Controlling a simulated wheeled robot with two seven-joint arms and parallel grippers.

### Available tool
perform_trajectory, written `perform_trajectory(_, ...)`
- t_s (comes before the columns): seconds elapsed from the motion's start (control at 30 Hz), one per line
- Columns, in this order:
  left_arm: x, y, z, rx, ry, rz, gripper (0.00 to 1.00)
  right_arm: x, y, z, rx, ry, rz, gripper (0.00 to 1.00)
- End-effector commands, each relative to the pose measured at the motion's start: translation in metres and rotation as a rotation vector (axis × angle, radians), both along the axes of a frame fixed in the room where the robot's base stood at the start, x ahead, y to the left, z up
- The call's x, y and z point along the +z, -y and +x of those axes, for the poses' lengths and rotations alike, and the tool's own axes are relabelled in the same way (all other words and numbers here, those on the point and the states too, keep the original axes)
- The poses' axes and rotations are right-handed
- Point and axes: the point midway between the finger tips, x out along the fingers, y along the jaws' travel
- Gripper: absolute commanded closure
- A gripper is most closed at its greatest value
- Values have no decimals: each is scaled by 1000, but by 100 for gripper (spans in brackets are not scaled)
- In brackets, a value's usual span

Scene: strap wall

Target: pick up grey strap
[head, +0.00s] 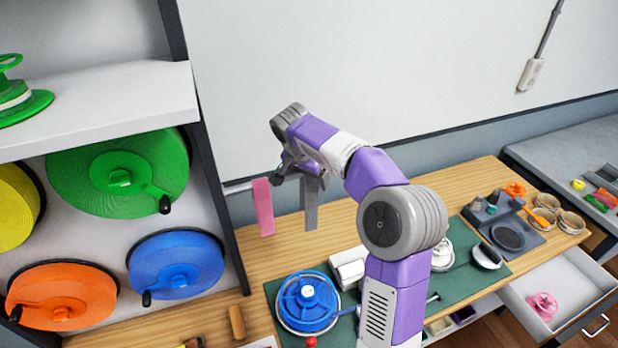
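The grey strap (311,208) hangs down over the wooden table, to the right of a pink strap (263,208). My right gripper (297,170) is at the top of the grey strap, in front of its upper end. The fingers are small and dark here, and I cannot tell whether they are closed on the strap. The strap's upper end is hidden behind the gripper and arm. The pink strap hangs from a grey rod (238,188) that sticks out from the shelf side. My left gripper is out of view.
A shelf (100,105) with green, orange, blue and yellow reels stands at the left. A green mat (460,272) on the table (340,240) holds a blue reel (307,302) and small parts. An open drawer (560,285) juts out at the right.

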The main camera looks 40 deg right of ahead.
Motion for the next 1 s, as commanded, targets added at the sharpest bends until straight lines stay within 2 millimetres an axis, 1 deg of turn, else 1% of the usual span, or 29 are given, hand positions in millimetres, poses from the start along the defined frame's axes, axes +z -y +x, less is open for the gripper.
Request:
perform_trajectory(0.03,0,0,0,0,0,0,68,0,0,0,0,0,0,19)
perform_trajectory(0.07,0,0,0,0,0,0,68,0,0,0,0,0,0,22)
perform_trajectory(0.5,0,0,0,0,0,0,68,-1,1,-2,-3,-6,-1,55)
perform_trajectory(0.6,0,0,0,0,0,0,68,-1,2,-3,-4,-9,-2,56)
perform_trajectory(0.9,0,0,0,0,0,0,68,-2,3,-3,-6,-11,-3,53)
perform_trajectory(0.97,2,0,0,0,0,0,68,0,3,-3,-7,-12,-3,53)
perform_trajectory(1.0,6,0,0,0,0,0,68,5,3,-3,-7,-12,-3,52)
